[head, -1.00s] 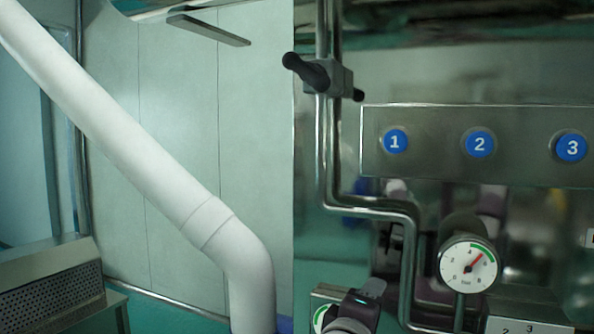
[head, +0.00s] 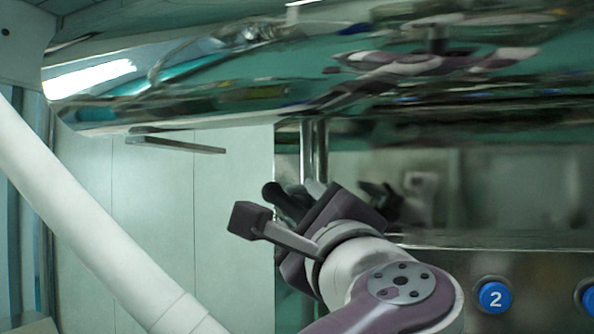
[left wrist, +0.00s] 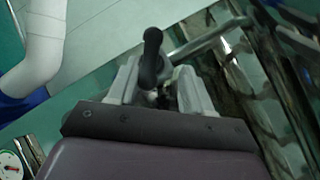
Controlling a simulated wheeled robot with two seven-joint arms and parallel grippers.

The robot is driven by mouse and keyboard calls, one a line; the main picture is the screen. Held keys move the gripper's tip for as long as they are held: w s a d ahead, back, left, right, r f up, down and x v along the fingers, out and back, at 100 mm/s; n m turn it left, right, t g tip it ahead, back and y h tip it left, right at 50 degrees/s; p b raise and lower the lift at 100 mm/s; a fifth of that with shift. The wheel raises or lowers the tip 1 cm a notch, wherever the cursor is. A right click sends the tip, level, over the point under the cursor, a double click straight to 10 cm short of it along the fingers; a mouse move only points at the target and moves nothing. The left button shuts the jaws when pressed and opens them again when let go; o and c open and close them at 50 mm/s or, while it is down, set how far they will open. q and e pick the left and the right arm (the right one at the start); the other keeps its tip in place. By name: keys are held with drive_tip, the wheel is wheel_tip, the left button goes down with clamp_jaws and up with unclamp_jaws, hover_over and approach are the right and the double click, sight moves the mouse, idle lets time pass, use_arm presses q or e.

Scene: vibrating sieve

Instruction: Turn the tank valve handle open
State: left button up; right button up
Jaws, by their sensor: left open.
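The black tank valve handle (head: 285,203) sits on the vertical metal pipe, partly hidden behind my left gripper in the head view. In the left wrist view the handle (left wrist: 151,58) stands upright in the picture, between the two light fingers. My left gripper (head: 309,188) is up at the valve, and it also shows in the left wrist view (left wrist: 158,72). Its jaws are open, with a finger on either side of the handle and visible space around it. I cannot tell whether a finger touches it. The valve body is mostly hidden. My right gripper is out of view.
The shiny tank (head: 200,85) hangs just above my gripper and mirrors my arm. The vertical pipe (head: 314,150) runs up behind the gripper. A panel with blue numbered buttons (head: 495,298) is at lower right. A thick white pipe (head: 90,235) crosses the left side.

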sight(285, 203)
use_arm(q)
drive_tip(key=p+x, duration=0.1)
drive_tip(key=x, duration=0.3)
drive_tip(key=shift+w+a+p, duration=0.15)
drive_tip(key=shift+a+p, duration=0.25)
drive_tip(key=w, duration=0.1)
drive_tip(key=w+a, duration=0.1)
drive_tip(key=w, duration=0.2)
drive_tip(key=shift+w+a+f+p, duration=0.25)
drive_tip(key=shift+w+f+p, duration=0.05)
drive_tip(key=shift+f, duration=0.1)
drive_tip(key=shift+s+d+r, duration=0.15)
drive_tip(key=shift+s+d, duration=0.1)
drive_tip(key=shift+s, duration=0.3)
drive_tip(key=shift+s+d+r, duration=0.1)
drive_tip(key=shift+s+d, duration=0.2)
drive_tip(key=shift+s, duration=0.4)
drive_tip(key=shift+c, duration=0.8)
drive_tip(key=c, duration=0.6)
drive_tip(key=shift+w+a, duration=0.2)
drive_tip(key=shift+a, duration=0.1)
clamp_jaws()
drive_tip(key=shift+d, duration=0.1)
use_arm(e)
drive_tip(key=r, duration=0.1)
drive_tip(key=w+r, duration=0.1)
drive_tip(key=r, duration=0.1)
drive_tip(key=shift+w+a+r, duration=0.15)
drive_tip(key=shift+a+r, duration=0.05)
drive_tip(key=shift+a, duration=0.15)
